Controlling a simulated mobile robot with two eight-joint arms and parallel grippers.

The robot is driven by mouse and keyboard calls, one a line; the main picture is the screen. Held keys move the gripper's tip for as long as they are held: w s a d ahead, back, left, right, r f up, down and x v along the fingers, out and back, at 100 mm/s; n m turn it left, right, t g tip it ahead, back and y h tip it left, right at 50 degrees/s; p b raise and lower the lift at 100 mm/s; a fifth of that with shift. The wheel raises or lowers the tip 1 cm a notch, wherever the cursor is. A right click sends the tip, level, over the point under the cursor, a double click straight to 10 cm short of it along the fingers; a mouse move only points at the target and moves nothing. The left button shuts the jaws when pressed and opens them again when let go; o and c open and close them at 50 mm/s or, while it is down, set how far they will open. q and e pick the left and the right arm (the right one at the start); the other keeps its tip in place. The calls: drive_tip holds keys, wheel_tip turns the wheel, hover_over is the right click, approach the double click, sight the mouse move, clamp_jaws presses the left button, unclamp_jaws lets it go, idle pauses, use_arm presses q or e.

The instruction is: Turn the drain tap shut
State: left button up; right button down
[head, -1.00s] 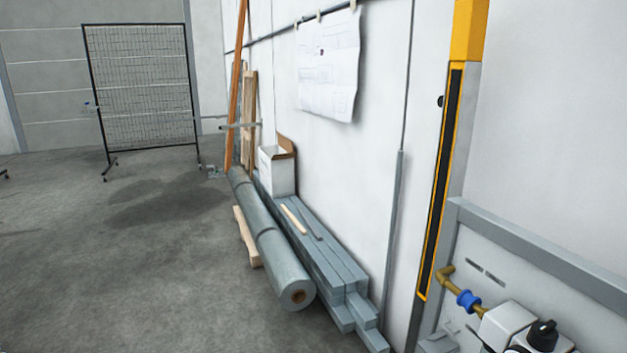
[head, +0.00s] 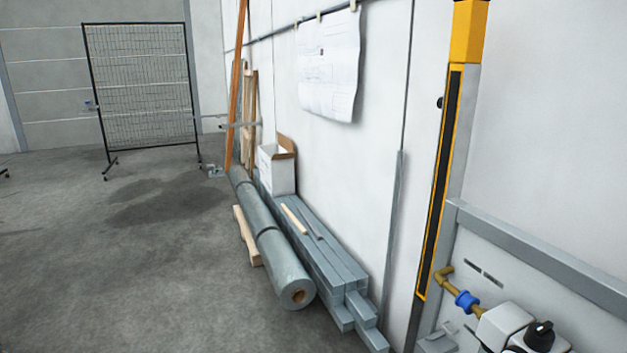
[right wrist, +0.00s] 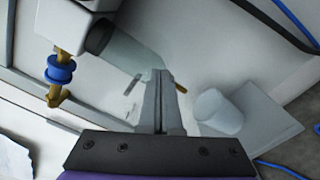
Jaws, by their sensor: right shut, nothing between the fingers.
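The brass lever of the drain tap (right wrist: 179,82) shows in the right wrist view, at the lower end of a translucent grey bowl (right wrist: 130,57) with a dark collar. The fingers cover part of the tap. My right gripper (right wrist: 159,74) is shut and empty, its tips beside the brass piece; I cannot tell if they touch. In the head view, the filter unit's white body (head: 503,322) with a black knob (head: 540,334) is at the lower right; its bowl and tap are hidden there. My left gripper is in neither view.
A brass pipe with a blue collar (head: 466,301) enters the unit; the collar also shows in the wrist view (right wrist: 60,70). A white cup (right wrist: 217,112) stands on a pale plate (right wrist: 262,122). Blue hoses run nearby. Floor at the left is largely clear.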

drive_tip(key=v, duration=0.5)
drive_tip(key=shift+s+a, duration=0.1)
drive_tip(key=shift+a, duration=0.15)
drive_tip(key=w+d+n+p, duration=0.1)
drive_tip(key=d+n, duration=0.5)
drive_tip(key=shift+w+f, duration=0.2)
drive_tip(key=shift+w, duration=0.05)
idle(0.6)
drive_tip(key=shift+w+a+f, duration=0.3)
drive_tip(key=shift+w+f, duration=0.1)
drive_tip(key=shift+w, duration=0.05)
idle(1.2)
drive_tip(key=shift+w+r, duration=0.2)
drive_tip(key=shift+r, duration=0.05)
